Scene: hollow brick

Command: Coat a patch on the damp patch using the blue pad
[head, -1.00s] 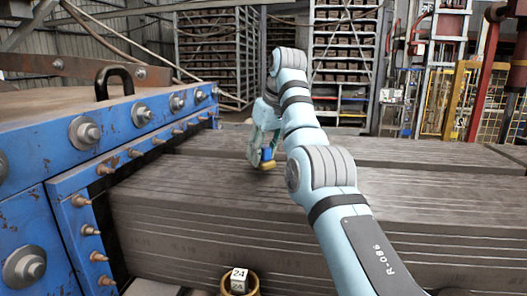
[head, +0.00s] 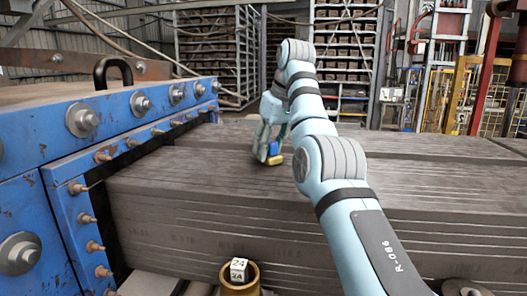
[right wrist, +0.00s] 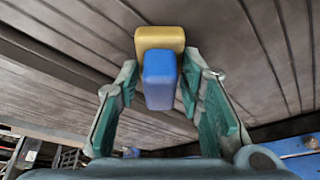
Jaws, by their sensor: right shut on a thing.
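The blue pad (head: 273,149) has a yellow face (head: 276,160) and is held low over the grey ribbed slabs. It also shows in the right wrist view (right wrist: 160,80), with the yellow part at its far end. My right gripper (head: 266,153) is shut on the blue pad, with a green-lined finger on each side of it. I cannot tell whether the yellow face touches the slab. I cannot make out a distinct damp patch; the slab top (head: 215,160) looks evenly grey-brown. My left gripper is not in view.
A blue bolted steel frame (head: 60,150) with protruding studs stands at the left, against the slab ends. Racks (head: 345,70) are at the back. The slab top to the right is clear.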

